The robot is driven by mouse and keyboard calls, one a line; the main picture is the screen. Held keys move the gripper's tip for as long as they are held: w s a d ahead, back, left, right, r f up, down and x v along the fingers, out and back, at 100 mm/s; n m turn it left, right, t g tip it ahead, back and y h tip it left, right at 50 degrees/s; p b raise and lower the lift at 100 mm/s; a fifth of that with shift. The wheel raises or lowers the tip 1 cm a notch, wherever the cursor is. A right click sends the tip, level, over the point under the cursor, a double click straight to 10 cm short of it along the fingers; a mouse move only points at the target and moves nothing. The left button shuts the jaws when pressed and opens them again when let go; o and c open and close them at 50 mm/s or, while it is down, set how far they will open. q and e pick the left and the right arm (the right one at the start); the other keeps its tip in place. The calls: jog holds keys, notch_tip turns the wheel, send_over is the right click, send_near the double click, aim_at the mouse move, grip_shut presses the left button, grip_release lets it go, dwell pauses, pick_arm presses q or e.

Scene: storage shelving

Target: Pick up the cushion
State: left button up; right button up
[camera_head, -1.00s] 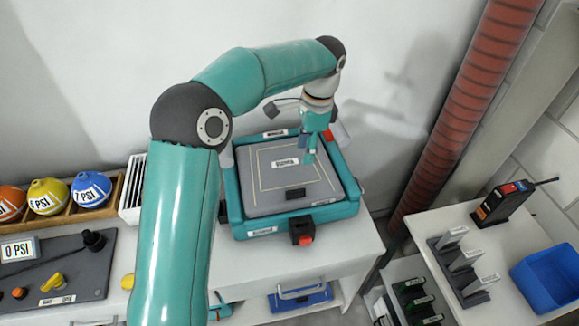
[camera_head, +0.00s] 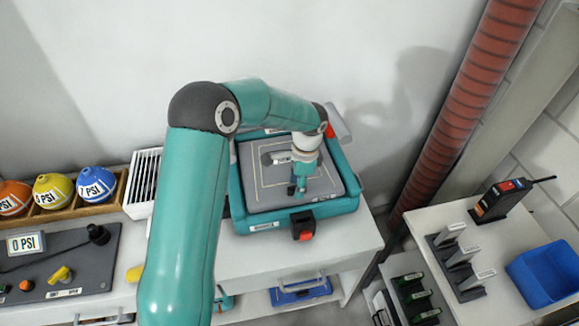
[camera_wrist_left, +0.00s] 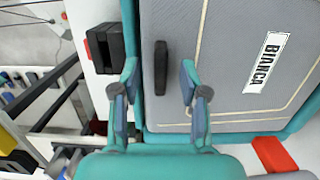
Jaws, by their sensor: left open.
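The cushion (camera_head: 262,193) is a grey square pad with a pale stitched line, lying in a teal tray (camera_head: 238,215) on the white cabinet. In the left wrist view the cushion (camera_wrist_left: 215,60) carries a "BIANCA" label and a black handle (camera_wrist_left: 161,68) near its edge. My left gripper (camera_head: 298,190) points down over the front part of the cushion and hides the handle in the head view. In the left wrist view my left gripper (camera_wrist_left: 159,76) is open, with a finger on each side of the handle and gaps between. My right gripper does not show.
The tray has a black and red latch (camera_head: 303,226) at its front. Coloured balls (camera_head: 52,191) and a control panel (camera_head: 55,265) stand to the left. A red ribbed pipe (camera_head: 465,110) rises at the right, beside a table with a blue bin (camera_head: 545,275).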

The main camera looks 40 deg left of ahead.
pick_arm(q)
jog(key=shift+a+f, duration=0.1)
jog(key=shift+f, duration=0.7)
grip_shut()
jog(key=shift+r, duration=0.2)
